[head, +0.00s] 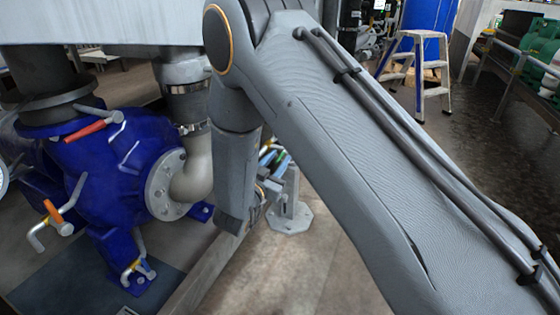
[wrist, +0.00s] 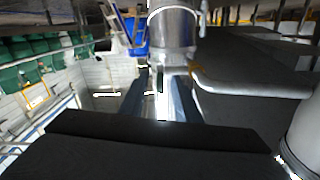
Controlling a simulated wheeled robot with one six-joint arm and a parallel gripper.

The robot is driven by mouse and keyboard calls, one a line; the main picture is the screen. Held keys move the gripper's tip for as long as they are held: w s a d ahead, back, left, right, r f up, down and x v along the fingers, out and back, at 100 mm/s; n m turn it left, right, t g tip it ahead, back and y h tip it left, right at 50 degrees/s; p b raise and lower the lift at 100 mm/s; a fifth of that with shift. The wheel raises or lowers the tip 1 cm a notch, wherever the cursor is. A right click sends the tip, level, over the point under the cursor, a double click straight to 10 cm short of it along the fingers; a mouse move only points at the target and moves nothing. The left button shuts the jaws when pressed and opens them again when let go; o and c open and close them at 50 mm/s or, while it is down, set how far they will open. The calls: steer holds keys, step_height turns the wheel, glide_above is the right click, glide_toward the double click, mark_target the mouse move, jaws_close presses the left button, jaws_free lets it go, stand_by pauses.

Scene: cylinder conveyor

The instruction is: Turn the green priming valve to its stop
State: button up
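A small green piece (head: 281,157) shows in the head view just right of my forearm, beside a pale upright post. It may be the green priming valve's handle, but it is small and partly hidden. My gripper (head: 266,190) is near it, low behind my forearm and mostly hidden. In the wrist view my gripper (wrist: 161,84) shows two dark blue fingers spread apart. A bright metallic strip shows between them, with no clear grip on anything. No green valve handle is clear in the wrist view.
A blue pump (head: 125,165) stands at left, with a red handle (head: 86,131) and an orange handle (head: 53,211). A pale pipe elbow (head: 192,178) is close to my forearm. A step stool (head: 418,75) stands at the back. A metal cylinder (wrist: 172,30) is ahead in the wrist view.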

steer(key=shift+x, duration=0.85)
jaws_close()
steer(key=shift+a+f+b, duration=0.1)
steer(key=shift+a+b, duration=0.05)
steer(key=shift+b, duration=0.15)
